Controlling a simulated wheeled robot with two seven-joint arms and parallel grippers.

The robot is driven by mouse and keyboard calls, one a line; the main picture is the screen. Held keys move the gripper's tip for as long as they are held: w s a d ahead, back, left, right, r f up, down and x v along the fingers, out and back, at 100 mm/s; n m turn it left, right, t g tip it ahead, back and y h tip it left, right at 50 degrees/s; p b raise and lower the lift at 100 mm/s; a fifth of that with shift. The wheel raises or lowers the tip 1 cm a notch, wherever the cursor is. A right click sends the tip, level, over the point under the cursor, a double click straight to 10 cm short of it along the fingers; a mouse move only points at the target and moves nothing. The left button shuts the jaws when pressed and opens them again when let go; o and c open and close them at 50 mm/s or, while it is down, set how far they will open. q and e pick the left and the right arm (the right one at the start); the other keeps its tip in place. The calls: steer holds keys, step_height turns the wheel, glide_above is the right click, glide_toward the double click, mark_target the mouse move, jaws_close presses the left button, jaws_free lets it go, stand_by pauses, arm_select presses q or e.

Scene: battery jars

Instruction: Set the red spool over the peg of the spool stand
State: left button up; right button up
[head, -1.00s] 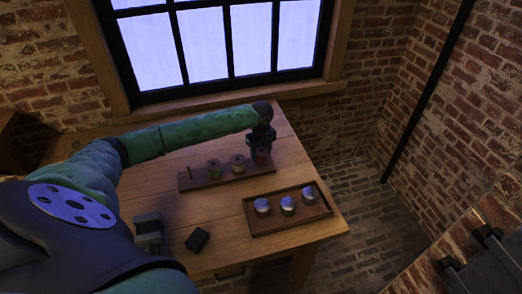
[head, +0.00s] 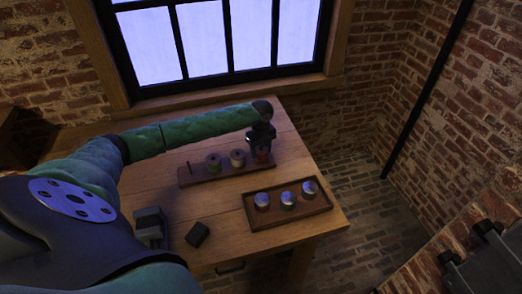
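The spool stand (head: 200,181) is a long dark wooden board on the table. A thin bare peg (head: 189,168) stands at its left end. A green spool (head: 214,161) and a tan spool (head: 237,159) stand along it. The red spool (head: 262,155) is at the stand's right end, between the fingers of my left gripper (head: 262,152), which points down. The fingers partly hide the spool. It is too small to tell whether they grip it, or whether it rests on the board. My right gripper does not show.
A wooden tray (head: 262,228) with three silver-topped jars (head: 288,200) lies in front of the stand. A grey block-like device (head: 150,228) and a small black block (head: 197,234) are at the table's front left. Bare tabletop lies between them and the stand.

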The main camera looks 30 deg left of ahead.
arm_select(q)
steer(key=o, duration=0.4)
steer(key=shift+o, duration=0.2)
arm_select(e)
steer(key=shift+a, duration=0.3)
